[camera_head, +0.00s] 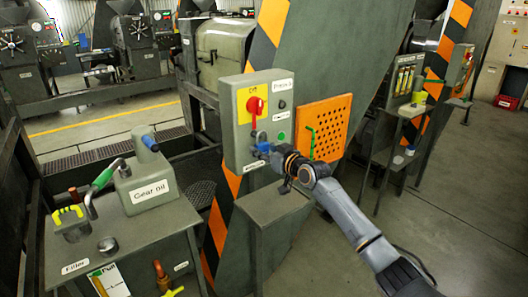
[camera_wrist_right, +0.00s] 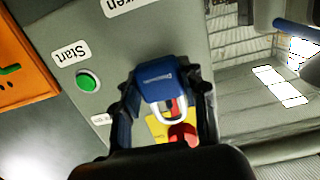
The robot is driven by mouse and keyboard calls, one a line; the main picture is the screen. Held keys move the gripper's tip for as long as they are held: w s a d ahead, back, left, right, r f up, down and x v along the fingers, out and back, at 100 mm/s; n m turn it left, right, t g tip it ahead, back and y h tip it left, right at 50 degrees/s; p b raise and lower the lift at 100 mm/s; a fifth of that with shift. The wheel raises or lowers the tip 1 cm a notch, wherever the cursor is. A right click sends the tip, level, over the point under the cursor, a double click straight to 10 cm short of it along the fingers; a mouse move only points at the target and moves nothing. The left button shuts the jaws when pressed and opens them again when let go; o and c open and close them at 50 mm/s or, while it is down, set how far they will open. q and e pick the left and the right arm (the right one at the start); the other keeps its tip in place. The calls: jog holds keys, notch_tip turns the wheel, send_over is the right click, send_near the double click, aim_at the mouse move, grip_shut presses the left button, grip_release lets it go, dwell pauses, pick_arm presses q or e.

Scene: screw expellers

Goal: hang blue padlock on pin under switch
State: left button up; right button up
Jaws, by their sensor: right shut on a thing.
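The control box (camera_head: 235,150) carries a red rotary switch (camera_head: 256,107) on a yellow plate. My right gripper (camera_head: 272,150) is at the lower front of this box, below the switch. It is shut on the blue padlock (camera_wrist_right: 155,79), whose blue body sits between the two dark fingers in the right wrist view. The padlock's silver shackle (camera_wrist_right: 166,115) points toward the red switch (camera_wrist_right: 183,134), which shows partly behind it. I cannot make out the pin, nor tell whether the shackle touches it. My left gripper is not in view.
A green button (camera_wrist_right: 88,81) is beside the padlock on the box face. An orange perforated panel (camera_head: 325,125) with a green hook stands right of the box. A grey stand (camera_head: 268,205) is below my gripper.

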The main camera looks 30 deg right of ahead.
jog(key=shift+w+a+b, duration=0.1)
jog(key=shift+w+b, duration=0.75)
jog(key=shift+w, duration=0.35)
jog(key=shift+r, duration=0.2)
jog(key=shift+f+b, duration=0.4)
jog(key=shift+b, duration=0.1)
jog(key=shift+f, duration=0.45)
jog(key=o, duration=1)
jog(key=shift+a+f, duration=0.1)
jog(key=shift+o, duration=0.8)
jog(key=shift+w+f, duration=0.1)
jog(key=shift+w, duration=0.15)
